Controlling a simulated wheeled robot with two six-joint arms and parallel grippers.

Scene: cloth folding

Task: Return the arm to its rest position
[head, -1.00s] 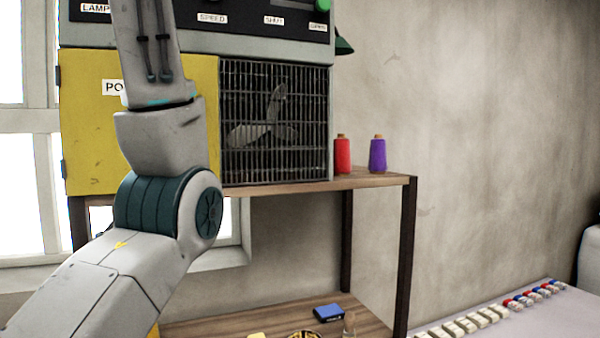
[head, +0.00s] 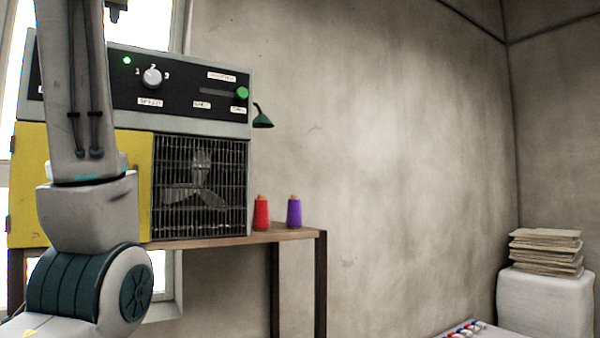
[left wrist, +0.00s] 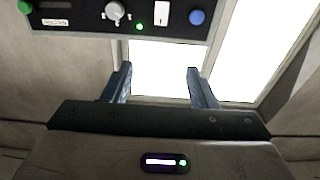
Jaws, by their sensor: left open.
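My left arm rises at the left of the head view, its forearm running up out of the top of the picture. Beyond the fingers are the bright window (left wrist: 165,70) and a control panel (left wrist: 75,18) with a knob. My right gripper is in neither view.
A machine with a black control panel (head: 190,92), yellow door (head: 28,180) and fan grille (head: 200,185) stands on a wooden shelf (head: 285,233). Red (head: 261,213) and purple (head: 294,212) spools stand beside it.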

